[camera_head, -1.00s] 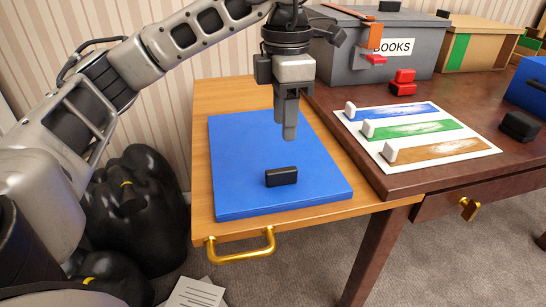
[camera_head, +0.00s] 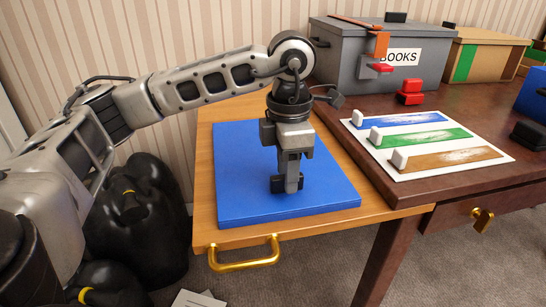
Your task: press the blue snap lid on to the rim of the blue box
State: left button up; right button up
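The blue snap lid (camera_head: 240,190) lies flat on the light wooden leaf (camera_head: 204,215) at the centre left. A black block handle (camera_head: 277,184) stands on it, partly covered by my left gripper. My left gripper (camera_head: 291,187) points straight down with its fingers at the handle, one finger in front of it. I cannot tell whether the fingers have closed on the handle. The blue box (camera_head: 533,95) shows only in part at the right edge, on the dark desk; its rim is mostly out of view. My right gripper is not in view.
A white sheet (camera_head: 408,177) with blue, green and brown strips and white blocks lies on the dark desk. Behind are a grey BOOKS box (camera_head: 350,65) and a cardboard box (camera_head: 470,62). Red blocks (camera_head: 410,91) and a black object (camera_head: 530,134) stand nearby.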

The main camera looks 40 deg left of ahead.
pick_arm(q)
grip_shut()
jog(key=shift+r, duration=0.1)
